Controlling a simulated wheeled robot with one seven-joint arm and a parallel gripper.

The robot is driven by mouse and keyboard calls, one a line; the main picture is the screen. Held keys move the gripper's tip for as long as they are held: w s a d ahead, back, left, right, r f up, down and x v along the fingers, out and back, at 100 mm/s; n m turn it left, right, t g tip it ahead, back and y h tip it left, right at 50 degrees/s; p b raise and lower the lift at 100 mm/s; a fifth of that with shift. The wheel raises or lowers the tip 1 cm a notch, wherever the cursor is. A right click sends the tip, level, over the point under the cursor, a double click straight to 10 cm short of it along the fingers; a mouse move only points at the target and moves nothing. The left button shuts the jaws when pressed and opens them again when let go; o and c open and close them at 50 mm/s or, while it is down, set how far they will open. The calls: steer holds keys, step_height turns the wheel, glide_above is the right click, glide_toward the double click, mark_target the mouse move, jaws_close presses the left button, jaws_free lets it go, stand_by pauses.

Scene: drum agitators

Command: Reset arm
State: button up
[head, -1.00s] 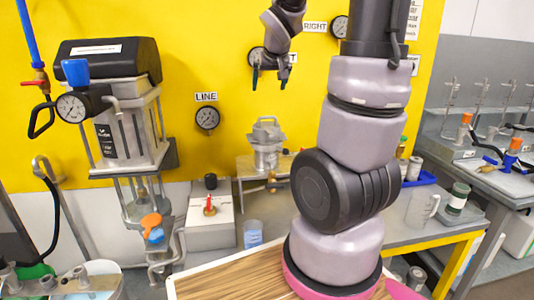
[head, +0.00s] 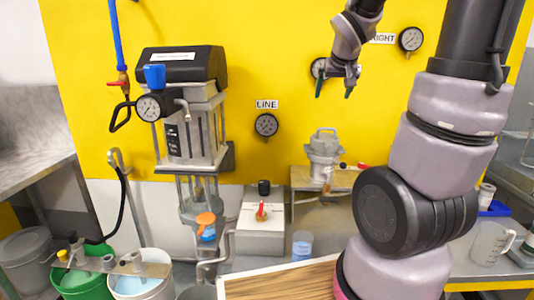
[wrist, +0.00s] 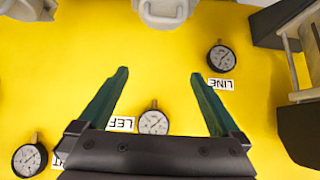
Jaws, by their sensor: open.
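My gripper (head: 334,84) is at the top centre-right of the head view, in front of the yellow wall panel. Its two fingers are spread and point down, with nothing between them. In the wrist view my gripper (wrist: 158,88) shows two dark green fingers held wide apart, empty. The gauge labelled LEFT (wrist: 153,122) shows between the finger bases there. In the head view my gripper partly covers that gauge (head: 318,68). My arm stands on the right side of the head view.
A pump unit with a black top (head: 182,62) hangs on the left. The LINE gauge (head: 266,125) is on the yellow wall (head: 290,40). A grey control box (head: 260,236) with a red lever stands below. Green (head: 85,284) and white (head: 140,284) buckets stand at lower left.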

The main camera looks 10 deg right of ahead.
steer(key=s+a+r+y, duration=0.2)
steer(key=s+a, duration=0.5)
steer(key=s, duration=0.3)
steer(key=s+a+r+m+g+y, duration=0.1)
steer(key=s+a+r+y, duration=0.1)
steer(key=s+a, duration=0.4)
steer(key=s, duration=0.4)
steer(key=shift+s+a+r+y, duration=0.15)
steer(key=shift+a+r+y, duration=0.15)
steer(key=shift+a+r, duration=0.05)
